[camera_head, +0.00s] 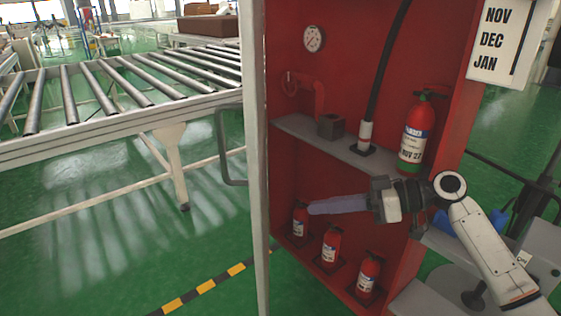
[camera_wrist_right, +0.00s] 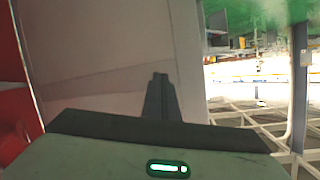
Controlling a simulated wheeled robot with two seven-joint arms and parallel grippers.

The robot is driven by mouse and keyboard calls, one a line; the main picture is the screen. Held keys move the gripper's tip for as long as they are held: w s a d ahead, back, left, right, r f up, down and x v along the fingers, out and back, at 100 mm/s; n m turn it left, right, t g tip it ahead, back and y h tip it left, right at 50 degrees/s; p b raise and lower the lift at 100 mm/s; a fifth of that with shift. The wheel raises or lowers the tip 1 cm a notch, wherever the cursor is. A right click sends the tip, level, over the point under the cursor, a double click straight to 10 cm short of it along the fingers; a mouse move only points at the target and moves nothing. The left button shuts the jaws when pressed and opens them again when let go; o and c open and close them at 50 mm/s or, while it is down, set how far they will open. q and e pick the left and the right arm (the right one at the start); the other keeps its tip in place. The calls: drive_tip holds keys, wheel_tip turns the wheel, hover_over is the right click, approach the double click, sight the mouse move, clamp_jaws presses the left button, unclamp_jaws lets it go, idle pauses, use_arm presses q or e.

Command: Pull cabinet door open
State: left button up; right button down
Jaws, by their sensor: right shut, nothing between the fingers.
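The red cabinet (camera_head: 340,140) stands in the middle of the head view with its inside showing. Its door (camera_head: 256,150) is seen nearly edge-on at the cabinet's left side, standing open, with a grey handle (camera_head: 231,150) on its outer, left side. My right gripper (camera_head: 312,208) comes in from the right across the cabinet opening and points left toward the door's inner side. It is shut and empty. In the right wrist view the closed fingers (camera_wrist_right: 160,92) are in front of a pale panel (camera_wrist_right: 100,65); whether they touch it cannot be told. My left gripper is out of view.
A large fire extinguisher (camera_head: 415,135) stands on the cabinet shelf (camera_head: 335,145); several small ones (camera_head: 331,245) stand below. A roller conveyor (camera_head: 110,95) is at the left. A striped line (camera_head: 205,287) marks the green floor, which is open left of the door.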

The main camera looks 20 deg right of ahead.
drive_tip(key=s+d+r+n+g+y+b, duration=0.1)
drive_tip(key=s+d+r+n+y, duration=0.15)
drive_tip(key=r, duration=0.75)
drive_tip(key=s+d+r+n+g+y, duration=0.1)
drive_tip(key=s+r+n+y, duration=0.25)
drive_tip(key=r, duration=0.55)
drive_tip(key=h+p, duration=0.1)
drive_tip(key=p, duration=0.1)
approach(250, 102)
drive_tip(key=w+a+f, duration=0.4)
drive_tip(key=a+f, duration=0.1)
drive_tip(key=shift+w+d+n, duration=0.1)
drive_tip(key=shift+d+n, duration=0.15)
drive_tip(key=shift+n, duration=0.05)
drive_tip(key=shift+a, duration=0.15)
